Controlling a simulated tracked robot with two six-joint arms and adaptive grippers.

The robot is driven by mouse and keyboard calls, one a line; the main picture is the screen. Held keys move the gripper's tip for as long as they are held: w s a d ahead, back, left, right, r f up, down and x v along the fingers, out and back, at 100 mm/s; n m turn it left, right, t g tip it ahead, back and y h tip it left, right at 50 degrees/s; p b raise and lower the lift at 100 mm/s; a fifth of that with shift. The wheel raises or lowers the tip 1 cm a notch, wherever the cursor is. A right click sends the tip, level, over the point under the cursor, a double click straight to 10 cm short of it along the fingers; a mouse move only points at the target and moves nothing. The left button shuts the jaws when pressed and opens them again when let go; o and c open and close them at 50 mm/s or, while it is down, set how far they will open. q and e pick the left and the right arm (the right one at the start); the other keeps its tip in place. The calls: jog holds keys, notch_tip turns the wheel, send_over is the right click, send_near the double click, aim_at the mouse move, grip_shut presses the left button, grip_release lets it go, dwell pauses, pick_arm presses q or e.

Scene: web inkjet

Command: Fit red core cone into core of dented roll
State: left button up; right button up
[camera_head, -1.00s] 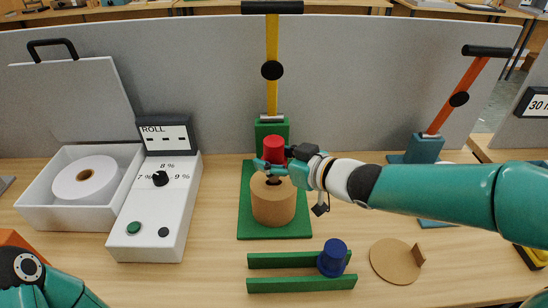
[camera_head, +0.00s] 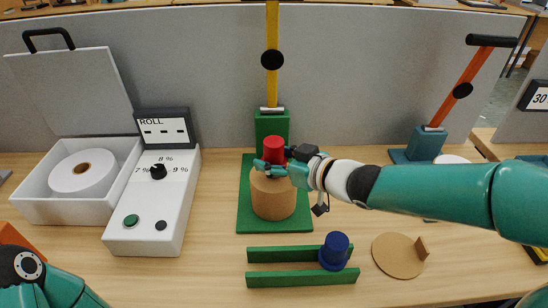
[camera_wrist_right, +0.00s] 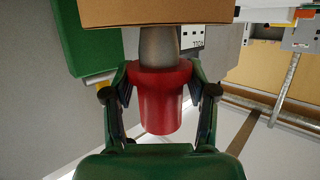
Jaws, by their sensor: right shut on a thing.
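The red core cone (camera_head: 274,148) is held upright by my right gripper (camera_head: 273,170), just over the dented roll. My right gripper (camera_wrist_right: 168,88) is shut around the red body of the cone (camera_wrist_right: 166,105) in the right wrist view. The cone's grey tapered end (camera_wrist_right: 158,47) points at the brown roll (camera_wrist_right: 170,12) and reaches its edge there. The brown dented roll (camera_head: 273,200) stands on a green base (camera_head: 246,215). Its core opening is hidden by my gripper, so how deep the tip sits cannot be told. My left gripper is out of view.
A green post with a yellow lever (camera_head: 272,85) rises behind the roll. Two green rails (camera_head: 285,280) with a blue cone (camera_head: 335,250) lie in front. A round brown disc (camera_head: 395,257) lies right. A white control box (camera_head: 150,215) and a tray with a white roll (camera_head: 83,174) stand left.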

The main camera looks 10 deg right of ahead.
jog(key=shift+f+b, duration=0.3)
jog(key=shift+f, duration=0.15)
jog(key=o, duration=1.4)
jog(key=shift+c, duration=0.2)
jog(key=shift+s, duration=0.1)
jog(key=v, duration=1.1)
jog(key=shift+s+d+r, duration=0.2)
jog(key=shift+s, duration=0.05)
